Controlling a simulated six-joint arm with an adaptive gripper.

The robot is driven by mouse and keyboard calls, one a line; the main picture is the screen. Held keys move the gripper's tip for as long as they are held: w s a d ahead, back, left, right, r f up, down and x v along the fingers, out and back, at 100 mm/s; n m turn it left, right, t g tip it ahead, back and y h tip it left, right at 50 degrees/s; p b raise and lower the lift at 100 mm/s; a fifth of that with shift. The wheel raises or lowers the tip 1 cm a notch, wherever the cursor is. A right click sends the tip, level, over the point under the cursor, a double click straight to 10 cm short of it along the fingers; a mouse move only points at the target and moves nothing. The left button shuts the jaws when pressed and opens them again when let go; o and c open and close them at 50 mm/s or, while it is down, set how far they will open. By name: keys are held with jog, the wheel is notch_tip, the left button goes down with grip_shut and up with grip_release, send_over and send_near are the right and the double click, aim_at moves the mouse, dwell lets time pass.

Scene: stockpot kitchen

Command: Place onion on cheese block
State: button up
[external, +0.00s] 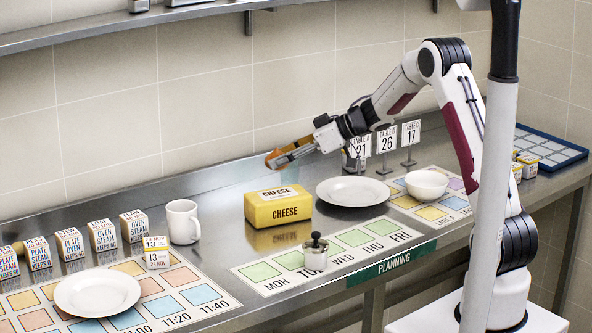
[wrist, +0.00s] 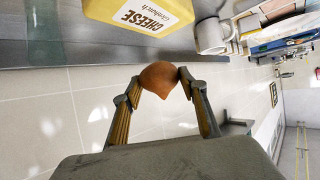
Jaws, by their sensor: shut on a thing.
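The onion (wrist: 159,80) is brown-orange and sits between the two fingertips of my gripper (wrist: 158,82) in the wrist view. In the external view my gripper (external: 275,160) is raised in the air above and behind the cheese block (external: 278,207), and the onion is mostly hidden by the fingers. The cheese block is a yellow box with a white label, resting on the steel counter. It also shows upside down at the top of the wrist view (wrist: 140,14), apart from the onion. The gripper is shut on the onion.
A white mug (external: 183,222) stands left of the cheese and a white plate (external: 353,191) right of it. A small metal pot with a black knob (external: 315,252) stands in front on the weekday mat (external: 262,271). Table number signs (external: 388,140) stand behind the plate. The tiled wall is close behind.

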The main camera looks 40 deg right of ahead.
aim_at(287, 194)
jog(key=shift+f, duration=1.8)
jog(key=shift+f, duration=1.85)
jog(key=shift+f, duration=0.15)
jog(key=o, duration=1.2)
jog(key=shift+c, duration=0.2)
jog(key=shift+s+d+r, duration=0.3)
jog(key=shift+s+r, duration=0.05)
jog(key=shift+r, duration=0.1)
jog(key=v, duration=1.1)
